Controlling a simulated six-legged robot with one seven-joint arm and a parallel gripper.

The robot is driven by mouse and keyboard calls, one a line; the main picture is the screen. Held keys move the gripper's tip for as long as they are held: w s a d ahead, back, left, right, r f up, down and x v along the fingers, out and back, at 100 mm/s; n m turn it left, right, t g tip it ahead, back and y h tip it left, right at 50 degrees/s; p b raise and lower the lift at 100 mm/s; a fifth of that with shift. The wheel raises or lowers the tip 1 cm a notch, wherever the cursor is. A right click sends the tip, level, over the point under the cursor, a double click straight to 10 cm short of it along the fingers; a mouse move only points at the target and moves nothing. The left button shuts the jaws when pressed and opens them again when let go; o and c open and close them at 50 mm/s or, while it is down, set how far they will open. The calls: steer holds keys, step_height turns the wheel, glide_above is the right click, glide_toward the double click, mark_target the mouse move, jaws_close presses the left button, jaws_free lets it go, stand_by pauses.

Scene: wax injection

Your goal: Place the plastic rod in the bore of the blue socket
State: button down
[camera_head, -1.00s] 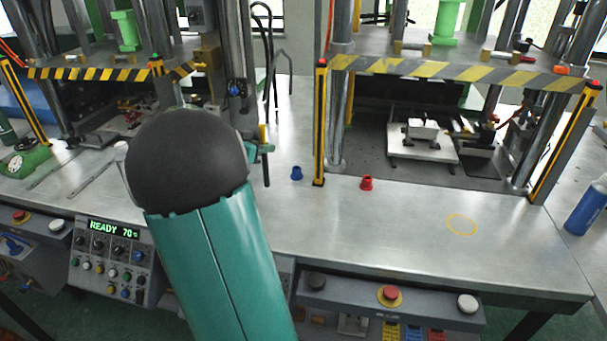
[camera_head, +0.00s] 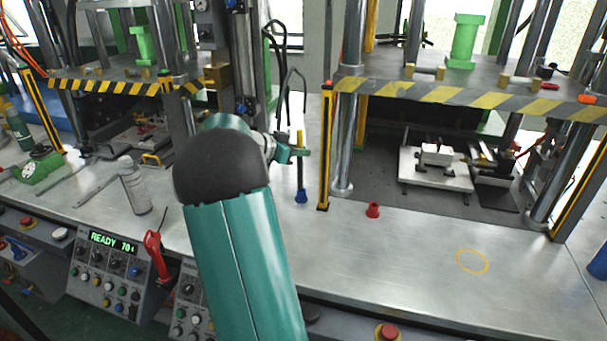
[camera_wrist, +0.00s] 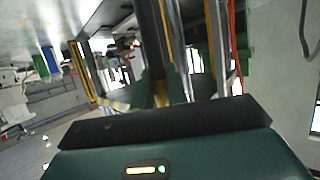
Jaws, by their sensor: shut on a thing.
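The plastic rod (camera_head: 300,176) stands about upright in my gripper (camera_head: 298,152). Its lower part is dark, and a yellow part shows above the jaws. My gripper is shut on it. The small blue socket (camera_head: 301,197) stands on the metal bench, left of the yellow-black post. The rod's lower end meets the top of the socket in the head view. I cannot tell whether it is inside the bore or just above or in front of it.
A red socket (camera_head: 373,210) stands right of the post (camera_head: 325,150). A spray can (camera_head: 134,186) and a red-handled tool (camera_head: 155,243) are at left. Presses stand behind. The bench around the yellow circle (camera_head: 472,261) is clear.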

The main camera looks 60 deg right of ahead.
steer(key=w+d+f, duration=0.3)
steer(key=d+f, duration=0.6)
steer(key=f, duration=0.2)
steer(key=shift+w+f, duration=0.15)
steer(key=shift+w, duration=0.25)
steer(key=shift+d+f, duration=0.1)
steer(key=c, duration=1.4)
jaws_free()
steer(key=v, duration=1.2)
steer(key=shift+w, duration=0.1)
